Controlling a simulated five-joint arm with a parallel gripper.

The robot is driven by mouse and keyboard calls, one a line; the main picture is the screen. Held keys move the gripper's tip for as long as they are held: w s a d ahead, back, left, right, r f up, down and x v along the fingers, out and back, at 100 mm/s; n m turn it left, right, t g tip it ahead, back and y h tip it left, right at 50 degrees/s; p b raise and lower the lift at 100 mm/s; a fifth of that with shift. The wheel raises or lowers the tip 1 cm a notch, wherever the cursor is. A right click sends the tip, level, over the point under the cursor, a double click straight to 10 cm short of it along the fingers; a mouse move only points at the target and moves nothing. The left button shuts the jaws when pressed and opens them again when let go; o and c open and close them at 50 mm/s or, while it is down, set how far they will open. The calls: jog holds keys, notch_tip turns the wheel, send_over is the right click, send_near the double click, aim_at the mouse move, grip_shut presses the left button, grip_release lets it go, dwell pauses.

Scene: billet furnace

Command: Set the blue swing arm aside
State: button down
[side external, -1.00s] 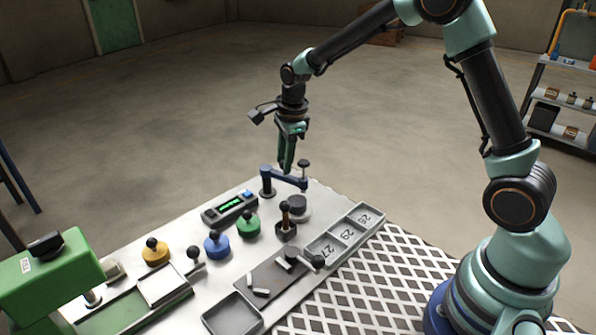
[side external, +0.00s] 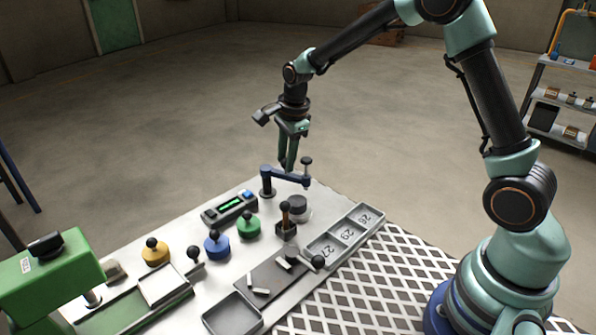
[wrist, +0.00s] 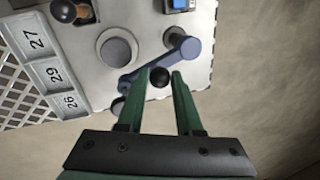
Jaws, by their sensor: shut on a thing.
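The blue swing arm (side external: 285,176) stands at the far end of the bench, pivoted on a post at its left. Its right end carries an upright pin with a dark knob (side external: 306,161). My gripper (side external: 287,167) points down at the middle of the arm. In the wrist view the blue arm (wrist: 143,71) runs diagonally, and my green fingers (wrist: 163,78) are shut around a black ball knob (wrist: 159,78) on it. The side view hides that knob behind the fingers.
Numbered trays (side external: 347,233) lie to the right. A display box (side external: 230,207) and green (side external: 248,225) and blue (side external: 217,244) knobbed weights stand left.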

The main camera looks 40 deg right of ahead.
jog(key=shift+w+d+n, duration=0.3)
jog(key=shift+d+n, duration=0.2)
jog(key=shift+n, duration=0.5)
jog(key=shift+w+d+n, duration=0.25)
jog(key=shift+d+n, duration=0.25)
jog(key=shift+n, duration=0.5)
jog(key=shift+w+d+n, duration=0.3)
jog(key=shift+d+n, duration=0.2)
jog(key=shift+n, duration=0.5)
jog(key=c, duration=0.6)
grip_release()
jog(key=r, duration=0.4)
jog(key=s+r, duration=0.1)
jog(key=r, duration=0.3)
jog(key=s+r, duration=0.1)
jog(key=r, duration=0.3)
jog(key=shift+a, duration=0.1)
